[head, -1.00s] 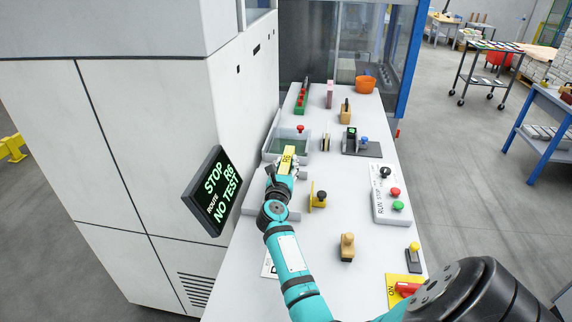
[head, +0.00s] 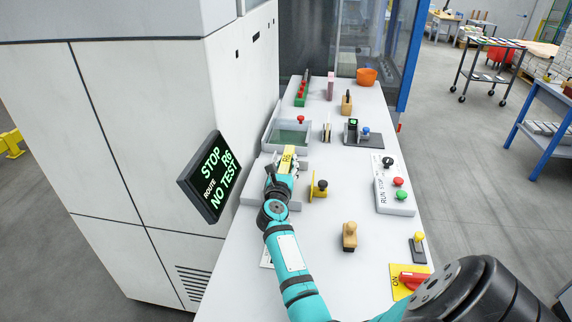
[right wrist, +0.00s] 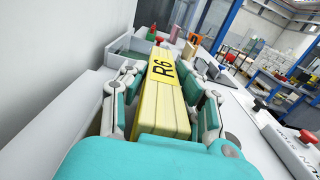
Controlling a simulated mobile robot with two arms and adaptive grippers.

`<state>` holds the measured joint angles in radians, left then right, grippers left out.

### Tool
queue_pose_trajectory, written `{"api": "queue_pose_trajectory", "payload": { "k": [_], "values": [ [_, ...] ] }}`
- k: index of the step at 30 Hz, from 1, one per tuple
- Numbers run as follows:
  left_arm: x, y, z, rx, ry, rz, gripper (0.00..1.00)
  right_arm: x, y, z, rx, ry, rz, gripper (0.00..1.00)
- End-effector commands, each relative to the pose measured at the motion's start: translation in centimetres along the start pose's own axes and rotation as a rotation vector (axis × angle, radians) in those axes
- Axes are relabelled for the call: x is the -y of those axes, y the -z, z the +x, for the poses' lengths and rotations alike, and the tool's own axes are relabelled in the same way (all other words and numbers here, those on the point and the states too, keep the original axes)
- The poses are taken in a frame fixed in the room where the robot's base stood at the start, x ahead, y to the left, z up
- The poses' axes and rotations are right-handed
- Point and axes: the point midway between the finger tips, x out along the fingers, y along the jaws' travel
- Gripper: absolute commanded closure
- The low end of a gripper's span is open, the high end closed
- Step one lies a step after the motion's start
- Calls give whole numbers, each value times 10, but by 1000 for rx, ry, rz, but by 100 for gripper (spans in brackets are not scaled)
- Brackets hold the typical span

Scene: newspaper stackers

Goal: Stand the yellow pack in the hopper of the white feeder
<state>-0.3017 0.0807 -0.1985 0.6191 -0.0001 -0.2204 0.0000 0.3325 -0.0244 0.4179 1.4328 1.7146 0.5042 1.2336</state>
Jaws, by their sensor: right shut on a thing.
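My right gripper (head: 284,170) is shut on the yellow pack (head: 288,153), marked R6. In the right wrist view the pack (right wrist: 163,105) lies lengthwise between the two fingers, its label facing up. The pack's far end is near the grey-white tray (head: 266,140) with a green floor. A low white unit (head: 248,194), which looks like the white feeder, shows beside and under the gripper; the arm hides much of it. I cannot make out its hopper, or whether the pack touches it. My left gripper is out of view.
A large white cabinet (head: 130,130) with a route sign (head: 210,178) stands on the left. A yellow-handled piece (head: 319,188), a wooden stamp (head: 349,236) and a control box (head: 395,196) stand right of the arm. Bare bench (head: 330,270) lies between them.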

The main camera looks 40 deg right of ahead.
Motion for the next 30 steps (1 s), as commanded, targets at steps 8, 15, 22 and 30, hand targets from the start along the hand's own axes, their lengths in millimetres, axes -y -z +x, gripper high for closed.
{"api": "queue_pose_trajectory", "payload": {
  "k": [8, 15, 22, 30],
  "values": [
    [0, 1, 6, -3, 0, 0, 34, 0, 5, 0, 3, 0, 1, 100],
    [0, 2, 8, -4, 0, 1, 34, 0, 7, 0, 3, 0, 1, 62],
    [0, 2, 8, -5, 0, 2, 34, 0, 8, 0, 1, 0, 0, 44],
    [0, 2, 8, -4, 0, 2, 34, 0, 4, 0, 0, 1, 1, 44]
  ]
}}
